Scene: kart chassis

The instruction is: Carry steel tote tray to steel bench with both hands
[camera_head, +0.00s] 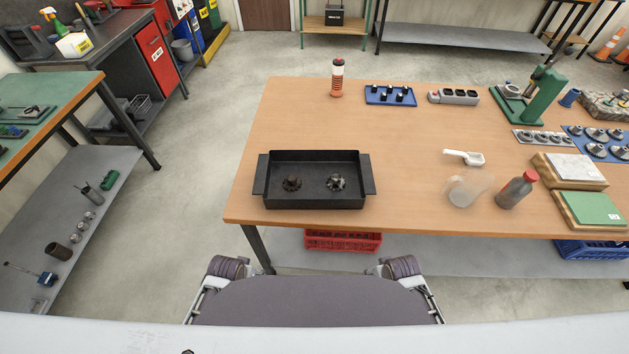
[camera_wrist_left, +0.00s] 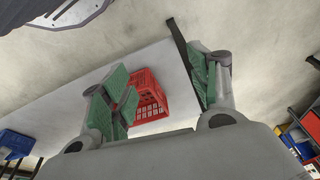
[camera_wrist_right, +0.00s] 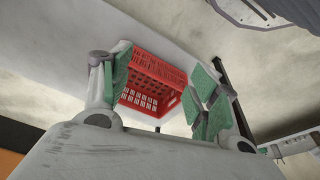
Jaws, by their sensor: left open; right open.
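The tote tray (camera_head: 314,203) is a dark, shallow rectangular tray with a flat handle at each end. A grey-topped bench (camera_head: 118,28), perhaps the steel bench, stands at the back left. My left gripper (camera_wrist_left: 160,70) and right gripper (camera_wrist_right: 162,64) show only in their wrist views. Both are open and empty, with green pads. Neither touches the tray, which shows in neither wrist view.
A red crate (camera_head: 342,241) sits on the shelf below the table. A red-banded bottle (camera_head: 337,78), a blue parts tray (camera_head: 390,95) and a red-capped bottle (camera_head: 516,190) stand on the table. A green-topped bench (camera_head: 60,92) is at left. Clear floor (camera_head: 205,130) lies left of the table.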

